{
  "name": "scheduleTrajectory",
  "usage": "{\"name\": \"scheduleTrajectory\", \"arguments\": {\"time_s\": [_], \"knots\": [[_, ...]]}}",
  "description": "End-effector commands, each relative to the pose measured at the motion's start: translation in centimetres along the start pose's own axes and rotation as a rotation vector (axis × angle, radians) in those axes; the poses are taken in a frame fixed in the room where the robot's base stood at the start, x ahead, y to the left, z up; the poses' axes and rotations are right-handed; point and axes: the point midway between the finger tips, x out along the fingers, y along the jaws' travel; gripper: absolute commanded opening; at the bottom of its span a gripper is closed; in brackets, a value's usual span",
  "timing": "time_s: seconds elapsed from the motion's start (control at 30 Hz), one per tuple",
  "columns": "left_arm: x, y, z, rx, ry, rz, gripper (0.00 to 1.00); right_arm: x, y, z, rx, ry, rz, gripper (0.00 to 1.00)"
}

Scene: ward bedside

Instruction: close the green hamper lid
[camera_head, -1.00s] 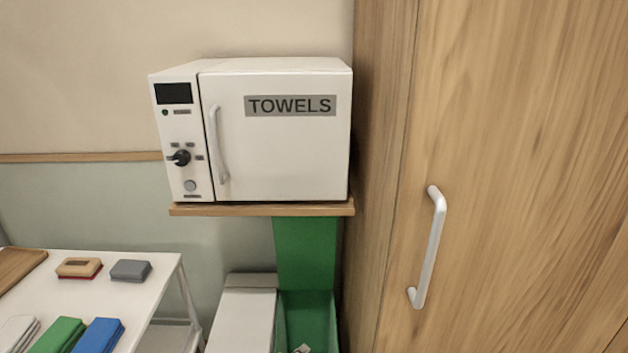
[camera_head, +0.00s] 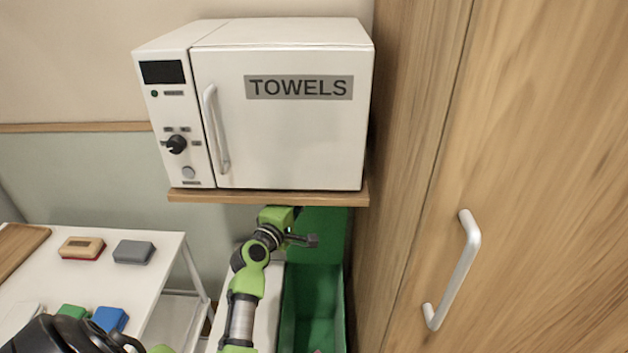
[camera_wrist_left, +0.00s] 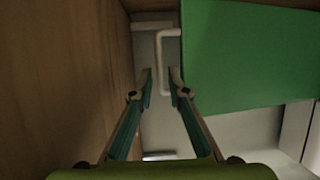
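The green hamper (camera_head: 287,322) stands on the floor between a white cabinet and the wardrobe. Its green lid (camera_head: 325,225) stands raised at the back, under the shelf. My left gripper (camera_head: 312,241) is in front of the lid, its fingers small and pointing right. In the left wrist view the gripper (camera_wrist_left: 160,76) is open, with a gap between its fingertips. A pale bar-like handle (camera_wrist_left: 159,50) shows between and beyond the fingertips, beside the green lid (camera_wrist_left: 245,60). I cannot tell whether the fingers touch it. My right gripper is not in view.
A white towel cabinet (camera_head: 285,120) sits on a wooden shelf (camera_head: 270,197) close above the lid. The wooden wardrobe (camera_head: 540,120) with a pale handle (camera_head: 455,270) closes off the right side. A white table (camera_head: 60,285) with several coloured items stands left.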

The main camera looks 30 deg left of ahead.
Motion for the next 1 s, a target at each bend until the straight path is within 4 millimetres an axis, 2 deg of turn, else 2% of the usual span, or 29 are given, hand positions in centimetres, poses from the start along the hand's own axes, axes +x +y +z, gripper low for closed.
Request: {"name": "scheduleTrajectory", "arguments": {"time_s": [0.2, 0.4, 0.83, 0.9, 1.0], "knots": [[3.7, 0.2, 0.0, -0.001, 0.000, 0.001, 0.16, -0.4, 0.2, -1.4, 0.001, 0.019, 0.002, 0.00], [5.8, 0.1, 0.0, 0.001, 0.000, 0.001, 0.16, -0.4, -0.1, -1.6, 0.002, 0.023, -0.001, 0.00], [6.5, 0.0, 0.0, 0.001, 0.000, 0.000, 0.16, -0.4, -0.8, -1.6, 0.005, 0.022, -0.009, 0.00], [6.5, 0.0, 0.0, 0.001, 0.000, 0.000, 0.00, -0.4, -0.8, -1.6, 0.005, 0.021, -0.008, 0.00], [6.5, 0.0, 0.0, 0.001, 0.000, 0.000, 0.00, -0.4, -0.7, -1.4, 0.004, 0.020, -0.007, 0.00]]}}
